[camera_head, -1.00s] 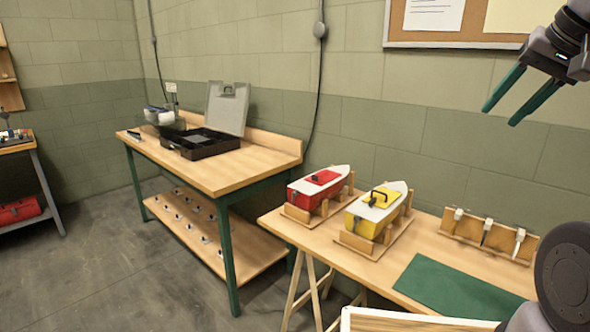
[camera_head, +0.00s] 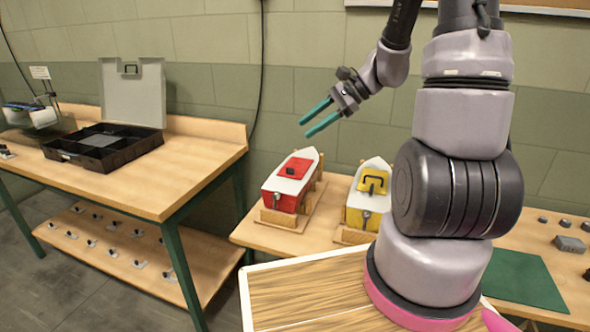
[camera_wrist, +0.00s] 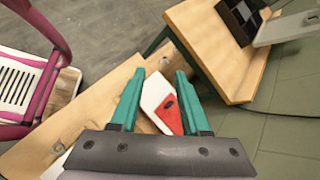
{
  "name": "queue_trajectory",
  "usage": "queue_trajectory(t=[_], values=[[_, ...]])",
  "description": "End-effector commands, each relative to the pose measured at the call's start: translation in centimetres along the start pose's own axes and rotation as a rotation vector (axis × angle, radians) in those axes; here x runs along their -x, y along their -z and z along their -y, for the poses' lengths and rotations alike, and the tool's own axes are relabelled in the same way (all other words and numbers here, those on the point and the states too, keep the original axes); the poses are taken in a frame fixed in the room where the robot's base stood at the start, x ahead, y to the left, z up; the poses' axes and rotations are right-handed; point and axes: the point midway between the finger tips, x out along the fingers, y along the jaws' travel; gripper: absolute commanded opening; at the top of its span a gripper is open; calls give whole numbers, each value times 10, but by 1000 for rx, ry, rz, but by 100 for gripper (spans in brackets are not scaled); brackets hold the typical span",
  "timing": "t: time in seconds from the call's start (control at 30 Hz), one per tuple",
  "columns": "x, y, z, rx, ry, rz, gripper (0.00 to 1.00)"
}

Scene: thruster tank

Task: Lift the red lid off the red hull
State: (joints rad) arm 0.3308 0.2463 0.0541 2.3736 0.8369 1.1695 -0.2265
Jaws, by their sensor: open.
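The red hull (camera_head: 280,201) has a white deck and rests on a wooden cradle on the front table. The red lid (camera_head: 294,168) sits on its deck. My gripper (camera_head: 305,128) has two green fingers spread apart, open and empty. It hangs in the air above the red hull, apart from it; the fingers also show in the wrist view (camera_wrist: 159,72).
The yellow hull (camera_head: 358,216) with its handled yellow lid (camera_head: 374,181) stands close right of the red hull, partly hidden by my arm. A green mat (camera_head: 522,282) lies farther right. An open black case (camera_head: 103,147) sits on the workbench (camera_head: 190,165) at left.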

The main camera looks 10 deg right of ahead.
Motion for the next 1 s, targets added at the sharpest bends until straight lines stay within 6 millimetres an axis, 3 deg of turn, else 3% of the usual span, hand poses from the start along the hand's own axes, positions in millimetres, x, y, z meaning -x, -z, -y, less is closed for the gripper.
queue_trajectory(t=[0.03,0.3,0.5,0.63,1.0], values=[[-10,21,1,-95,32,37,46],[-49,118,3,-506,243,166,46],[-64,163,-5,-673,342,196,46],[-72,172,-5,-707,364,201,46],[-117,171,14,-711,366,201,46]])
